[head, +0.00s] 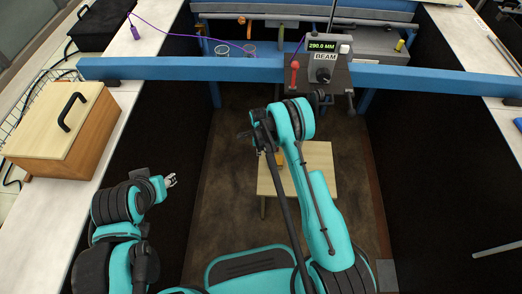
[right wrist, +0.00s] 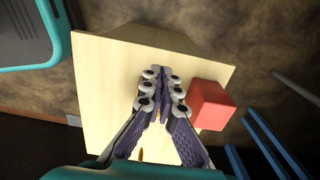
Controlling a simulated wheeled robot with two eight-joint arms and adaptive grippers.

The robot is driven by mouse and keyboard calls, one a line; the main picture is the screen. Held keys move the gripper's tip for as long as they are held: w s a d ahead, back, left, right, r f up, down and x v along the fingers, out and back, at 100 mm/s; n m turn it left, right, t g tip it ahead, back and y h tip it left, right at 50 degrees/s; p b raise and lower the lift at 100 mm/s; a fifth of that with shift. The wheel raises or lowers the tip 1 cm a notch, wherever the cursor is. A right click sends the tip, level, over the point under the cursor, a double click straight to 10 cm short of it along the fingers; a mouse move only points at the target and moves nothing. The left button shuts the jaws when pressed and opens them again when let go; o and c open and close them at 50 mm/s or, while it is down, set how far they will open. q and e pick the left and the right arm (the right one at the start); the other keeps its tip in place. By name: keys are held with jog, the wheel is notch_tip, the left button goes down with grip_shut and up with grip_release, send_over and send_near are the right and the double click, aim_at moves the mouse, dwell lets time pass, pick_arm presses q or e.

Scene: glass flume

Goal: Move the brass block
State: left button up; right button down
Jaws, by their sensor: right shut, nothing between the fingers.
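My right gripper (right wrist: 163,84) is shut and empty above a pale wooden stool top (right wrist: 105,75), seen in the right wrist view. Narrow brass-yellow slivers, likely the brass block (right wrist: 137,90), show behind its left finger; the rest is hidden. In the head view a small golden patch (head: 280,159) shows beside my right arm over the stool (head: 318,160), and may be the same block. I cannot tell whether the gripper touches it. My left gripper (head: 171,181) is small in the head view, away from the stool, its opening unclear.
A red block (right wrist: 210,104) stands on the stool right of my right gripper. A wooden box with a black handle (head: 55,145) sits on the left counter.

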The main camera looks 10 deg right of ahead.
aim_at(277, 162)
notch_tip(277, 162, down, 8)
jog(key=b, duration=0.2)
jog(key=shift+d+r+b, duration=0.1)
jog(key=shift+d+b, duration=0.05)
jog(key=shift+b, duration=0.2)
jog(key=shift+s+d+r+b, duration=0.15)
jog(key=shift+s+d+b, duration=0.05)
jog(key=shift+d, duration=0.45)
jog(key=shift+s+d+r+b, duration=0.1)
jog(key=shift+s+d+b, duration=0.1)
jog(key=shift+d, duration=0.4)
jog(key=shift+s+d+r, duration=0.1)
jog(key=shift+d, duration=0.45)
jog(key=d, duration=0.2)
jog(key=s+d, duration=0.1)
jog(key=d, duration=0.1)
jog(key=s+d, duration=0.1)
jog(key=d, duration=0.1)
jog(key=shift+d, duration=0.35)
